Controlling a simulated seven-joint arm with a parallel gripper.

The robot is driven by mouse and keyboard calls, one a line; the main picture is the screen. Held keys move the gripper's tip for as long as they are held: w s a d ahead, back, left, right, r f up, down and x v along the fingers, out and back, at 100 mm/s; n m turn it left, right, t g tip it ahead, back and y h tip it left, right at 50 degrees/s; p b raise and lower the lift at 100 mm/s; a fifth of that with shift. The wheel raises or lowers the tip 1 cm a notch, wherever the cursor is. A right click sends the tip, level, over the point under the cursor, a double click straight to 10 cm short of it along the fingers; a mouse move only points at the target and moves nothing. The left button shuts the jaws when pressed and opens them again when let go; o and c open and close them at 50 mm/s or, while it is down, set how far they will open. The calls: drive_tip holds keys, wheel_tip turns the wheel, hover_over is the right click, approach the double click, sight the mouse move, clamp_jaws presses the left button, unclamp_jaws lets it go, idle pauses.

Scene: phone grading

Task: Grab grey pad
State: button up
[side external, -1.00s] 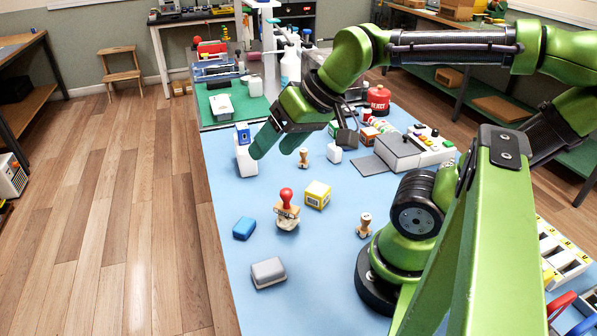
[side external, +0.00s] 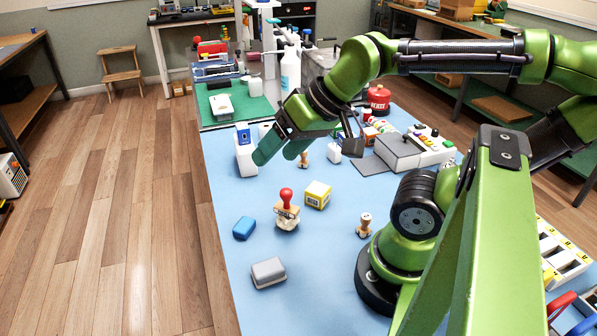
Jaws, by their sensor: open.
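A grey pad (side external: 268,272), a small rounded block with a lighter top, lies on the blue table mat (side external: 325,240) near the front left edge. Nothing hides the grey pad.
A red-handled stamp (side external: 287,210), a yellow box (side external: 317,195) and a wooden stamp (side external: 364,225) stand right of the pads. The white and blue box (side external: 245,153) stands at the left edge. A grey machine (side external: 405,152) sits at the right. The mat around the grey pad is clear.

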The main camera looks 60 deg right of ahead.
drive_tip(key=o, duration=0.5)
drive_tip(key=shift+c, duration=0.2)
drive_tip(key=m+g, duration=0.3)
drive_tip(key=g, duration=0.6)
hover_over(267, 264)
drive_tip(key=w+d, duration=0.5)
drive_tip(key=w+d+x, duration=0.1)
drive_tip(key=d+x, duration=0.1)
drive_tip(key=x, duration=0.7)
drive_tip(key=shift+m+g+y, duration=0.4)
drive_tip(key=shift+m+g, duration=0.2)
drive_tip(key=shift+g, duration=0.2)
drive_tip(key=x, duration=0.5)
drive_tip(key=a+x, duration=0.1)
drive_tip(key=x, duration=1)
drive_tip(key=shift+a+f, duration=0.2)
drive_tip(key=shift+a, duration=0.15)
